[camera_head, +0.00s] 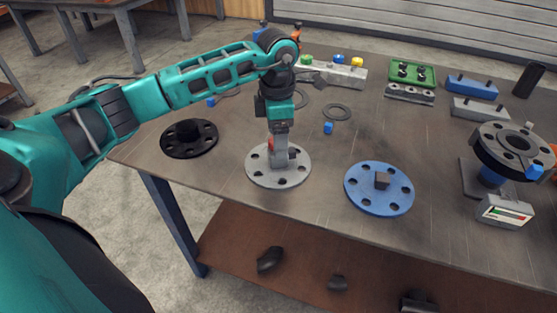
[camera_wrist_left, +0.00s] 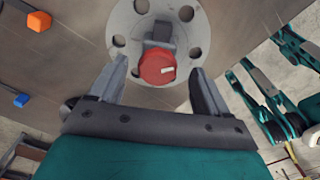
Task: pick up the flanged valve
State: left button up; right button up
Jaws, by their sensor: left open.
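The flanged valve is a light grey disc with bolt holes (camera_head: 265,179) lying on the table, with a grey body and a red part rising from its middle. My left gripper (camera_head: 280,150) points down over it, its fingers near the valve's upright part. In the left wrist view, the valve's grey flange (camera_wrist_left: 201,35) is ahead and its red round cap (camera_wrist_left: 157,68) lies in line with the gap between the two open fingers. The left gripper (camera_wrist_left: 158,80) is open. I cannot tell whether a finger touches the valve. My right gripper is not in view.
A black flange (camera_head: 202,146) lies to the left and a blue flange (camera_head: 370,199) to the right. A larger flanged assembly (camera_head: 515,143) stands at the far right. Rings (camera_head: 337,112), a green tray (camera_head: 412,72) and blue blocks lie farther back. The table's front edge is close.

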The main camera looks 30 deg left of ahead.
aim_at(273, 171)
pick_arm(q)
notch_tip(273, 171, down, 5)
jog(key=shift+w+r, duration=0.15)
grip_shut()
jog(key=shift+r, duration=0.15)
dwell(0.6)
